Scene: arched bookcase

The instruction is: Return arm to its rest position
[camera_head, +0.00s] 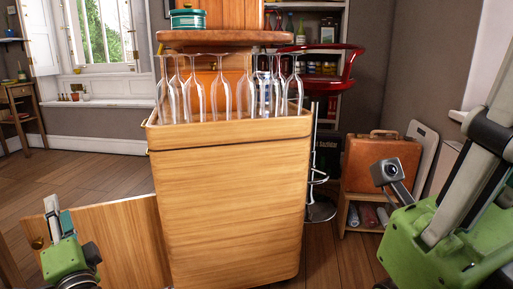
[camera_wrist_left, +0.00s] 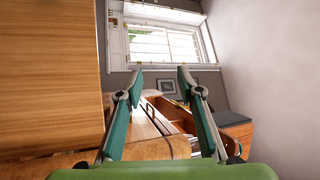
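My left gripper (camera_head: 55,218) is at the lower left of the head view, in front of an open wooden door panel (camera_head: 125,235). In the left wrist view its two green-padded fingers (camera_wrist_left: 160,85) stand well apart with nothing between them. The head view does not show whether it touches the panel. My right arm (camera_head: 440,240) fills the lower right of the head view, close to the camera. Its green body and a small camera show, but its fingertips cannot be made out.
A wooden bar cabinet (camera_head: 230,205) stands in the middle, with several upside-down glasses (camera_head: 220,95) under its top shelf (camera_head: 225,38). A green tin (camera_head: 188,19) sits on top. A red stool (camera_head: 340,75) and a brown suitcase (camera_head: 381,160) are to the right. Floor at left is clear.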

